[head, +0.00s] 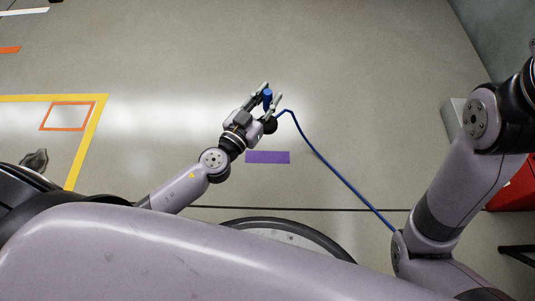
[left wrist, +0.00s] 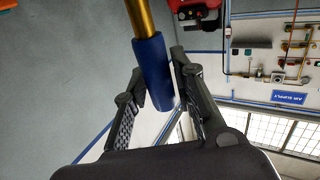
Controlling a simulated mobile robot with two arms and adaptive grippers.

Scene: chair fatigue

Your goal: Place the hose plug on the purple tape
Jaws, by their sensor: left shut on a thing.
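The hose plug (head: 267,94) is blue and sits between the fingers of my left gripper (head: 269,95) in the head view. In the left wrist view the plug's blue sleeve (left wrist: 152,72), with a brass-coloured rod (left wrist: 140,17) coming out of it, lies between the two dark fingers. My left gripper is shut on it. A blue hose (head: 333,172) runs from beside the gripper down to the right. The purple tape (head: 267,157) is a flat strip on the floor, below the gripper in the head view and uncovered. My right gripper is out of view.
Yellow floor tape (head: 87,142) and an orange tape outline (head: 66,117) lie at the left. A red object (head: 509,190) stands at the right edge. The left wrist view shows a wall with pipes and an air supply sign (left wrist: 289,97). The floor around the purple tape is clear.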

